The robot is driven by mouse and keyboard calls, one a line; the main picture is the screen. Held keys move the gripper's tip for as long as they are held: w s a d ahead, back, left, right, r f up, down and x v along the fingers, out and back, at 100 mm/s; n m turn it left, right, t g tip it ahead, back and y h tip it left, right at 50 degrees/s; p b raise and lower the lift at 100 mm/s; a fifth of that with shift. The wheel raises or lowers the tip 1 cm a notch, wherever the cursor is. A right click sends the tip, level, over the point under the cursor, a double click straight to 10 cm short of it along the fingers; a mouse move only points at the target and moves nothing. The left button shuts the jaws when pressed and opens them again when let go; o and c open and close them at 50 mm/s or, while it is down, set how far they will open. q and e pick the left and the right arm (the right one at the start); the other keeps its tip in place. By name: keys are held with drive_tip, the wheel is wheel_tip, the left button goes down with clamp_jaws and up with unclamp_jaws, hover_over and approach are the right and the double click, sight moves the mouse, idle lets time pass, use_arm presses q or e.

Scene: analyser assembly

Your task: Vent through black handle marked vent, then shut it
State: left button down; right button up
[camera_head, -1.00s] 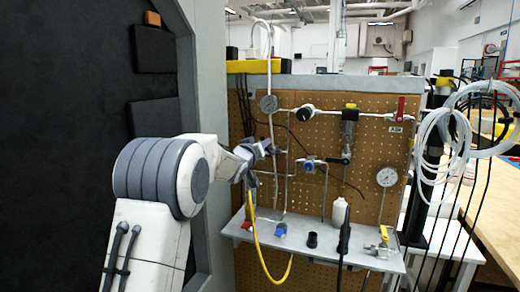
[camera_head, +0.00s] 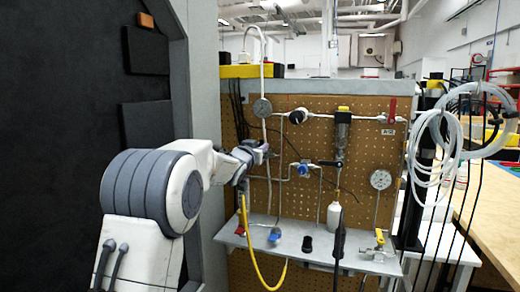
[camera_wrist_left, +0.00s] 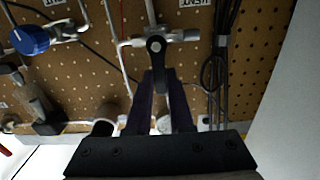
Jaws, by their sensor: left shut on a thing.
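The black handle (camera_wrist_left: 156,47) shows in the left wrist view on a silver valve, under an upside-down label (camera_wrist_left: 195,3) that appears to read VENT. My left gripper (camera_wrist_left: 167,74) has its two dark fingers around the handle's lower part and is shut on it. In the head view my left gripper (camera_head: 262,152) is at the left part of the pegboard panel, and it hides the handle there. My right gripper is not in view.
A blue knob (camera_wrist_left: 29,40) is beside the vent valve. The pegboard (camera_head: 360,150) carries gauges, pipes and a red handle (camera_head: 391,108). A grey shelf (camera_head: 350,252) holds a white bottle (camera_head: 334,214). A yellow hose (camera_head: 256,262) hangs below my gripper.

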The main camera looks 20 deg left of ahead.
use_arm(q)
drive_tip(key=c, duration=0.8)
unclamp_jaws()
drive_tip(key=s, duration=1)
drive_tip(key=shift+s+b, duration=0.25)
drive_tip(key=shift+b, duration=0.15)
drive_tip(key=shift+a, duration=0.1)
